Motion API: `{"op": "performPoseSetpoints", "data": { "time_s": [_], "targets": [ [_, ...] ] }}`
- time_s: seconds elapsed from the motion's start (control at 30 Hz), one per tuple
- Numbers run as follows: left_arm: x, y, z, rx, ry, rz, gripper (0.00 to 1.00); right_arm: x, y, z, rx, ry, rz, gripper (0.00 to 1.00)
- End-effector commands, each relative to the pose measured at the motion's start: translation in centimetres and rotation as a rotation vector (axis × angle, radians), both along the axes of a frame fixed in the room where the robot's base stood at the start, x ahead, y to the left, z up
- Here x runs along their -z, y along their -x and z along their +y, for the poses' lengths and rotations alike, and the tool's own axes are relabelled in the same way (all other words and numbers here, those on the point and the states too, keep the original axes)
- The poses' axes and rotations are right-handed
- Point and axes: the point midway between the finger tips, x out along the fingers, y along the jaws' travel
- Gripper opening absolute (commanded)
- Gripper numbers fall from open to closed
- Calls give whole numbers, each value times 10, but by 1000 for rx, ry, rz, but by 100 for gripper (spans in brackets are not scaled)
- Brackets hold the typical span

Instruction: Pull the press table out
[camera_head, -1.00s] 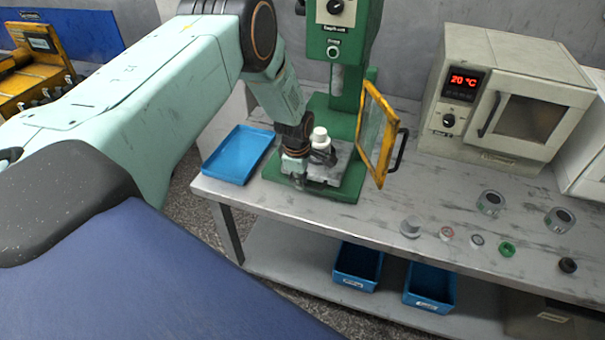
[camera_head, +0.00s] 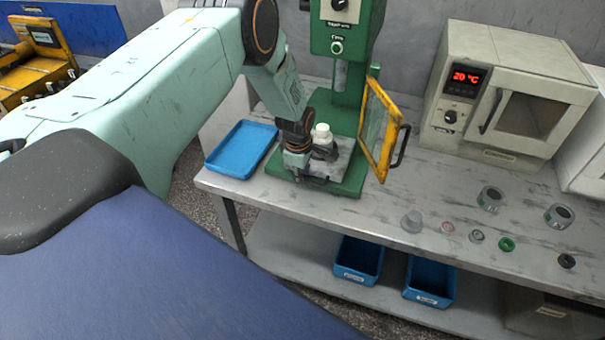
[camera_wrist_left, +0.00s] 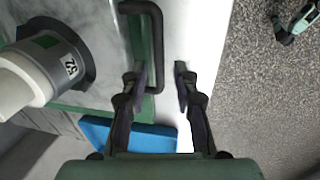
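The green press (camera_head: 347,100) stands on the bench. Its grey press table (camera_head: 343,161) sits low at the base and also shows in the left wrist view (camera_wrist_left: 103,42). A dark, bar-shaped handle (camera_wrist_left: 155,45) is at the table's front edge. My left gripper (camera_wrist_left: 161,75) is open, with the handle's bar showing between its fingertips; I cannot tell whether they touch it. In the head view the left gripper (camera_head: 298,174) is at the press front and partly hides the table. A grey, white-topped cylinder (camera_wrist_left: 42,72) stands on the table, also seen beside the wrist (camera_head: 323,136). My right gripper is not in view.
The press's yellow-framed guard door (camera_head: 378,130) is swung open on the right. A blue tray (camera_head: 241,149) lies left of the press. An oven (camera_head: 508,95) and several small parts are to the right. Blue bins (camera_head: 358,262) are on the lower shelf.

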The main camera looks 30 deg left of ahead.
Motion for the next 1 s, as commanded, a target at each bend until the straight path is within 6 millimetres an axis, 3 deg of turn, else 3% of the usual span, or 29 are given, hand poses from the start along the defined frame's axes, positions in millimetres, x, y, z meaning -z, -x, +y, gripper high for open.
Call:
{"op": "performPoseSetpoints", "data": {
  "time_s": [0.27, 0.43, 1.0],
  "targets": [
    [2, 2, -1, 0, 1, 4, 34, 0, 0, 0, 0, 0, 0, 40],
    [-9, 3, -2, 0, 2, 3, 34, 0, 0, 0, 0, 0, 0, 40],
    [-102, 20, -5, -1, 2, 2, 34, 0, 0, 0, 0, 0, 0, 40]
  ]
}}
